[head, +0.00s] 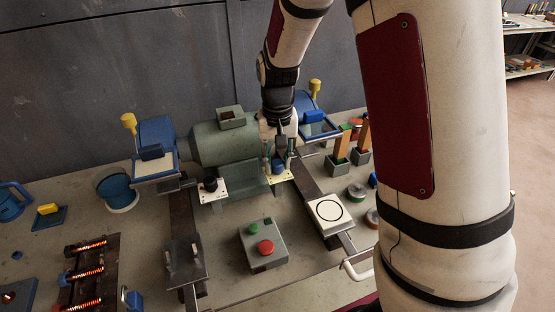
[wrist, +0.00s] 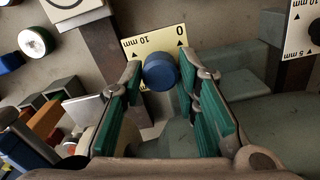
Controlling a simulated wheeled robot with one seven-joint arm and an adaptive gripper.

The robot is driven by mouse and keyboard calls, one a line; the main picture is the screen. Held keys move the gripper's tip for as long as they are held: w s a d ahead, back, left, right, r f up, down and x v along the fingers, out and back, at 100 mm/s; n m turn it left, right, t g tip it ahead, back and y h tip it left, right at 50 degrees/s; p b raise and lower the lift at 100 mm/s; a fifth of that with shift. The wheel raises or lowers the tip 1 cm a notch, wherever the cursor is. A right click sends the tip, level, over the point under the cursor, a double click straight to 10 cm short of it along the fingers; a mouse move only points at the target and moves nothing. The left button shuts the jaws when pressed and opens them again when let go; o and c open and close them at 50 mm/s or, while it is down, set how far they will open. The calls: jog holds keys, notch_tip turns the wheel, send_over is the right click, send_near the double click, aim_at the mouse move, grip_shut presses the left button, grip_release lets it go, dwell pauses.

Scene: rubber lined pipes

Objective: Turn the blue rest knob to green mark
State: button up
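The blue knob (wrist: 161,71) sits on a pale yellow plate (wrist: 178,38) marked "0" and "10 mm" with black triangles. I cannot make out a green mark on this plate. My gripper (wrist: 164,76) is open, its green-padded fingers on either side of the knob with a gap showing at each side. I cannot tell how far its tips are above the plate. In the head view my gripper (head: 279,157) points down over the blue knob (head: 277,169) and partly hides it.
A grey-green machine (head: 222,143) stands left of my gripper. A black knob (head: 210,184) on a white plate is to its left. A button box (head: 263,245) with green and red buttons is in front. Orange blocks (head: 343,143) stand upright in holders to the right.

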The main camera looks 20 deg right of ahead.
aim_at(278, 162)
jog(key=shift+o, duration=1)
notch_tip(278, 162, up, 12)
jog(key=s+r+n+t, duration=0.1)
jog(key=s+r, duration=0.3)
jog(key=s, duration=0.7)
jog(key=s+r+n+t, duration=0.2)
jog(key=s+r+t, duration=0.2)
jog(key=s, duration=0.7)
jog(key=shift+r, duration=0.45)
jog(key=shift+s, duration=0.1)
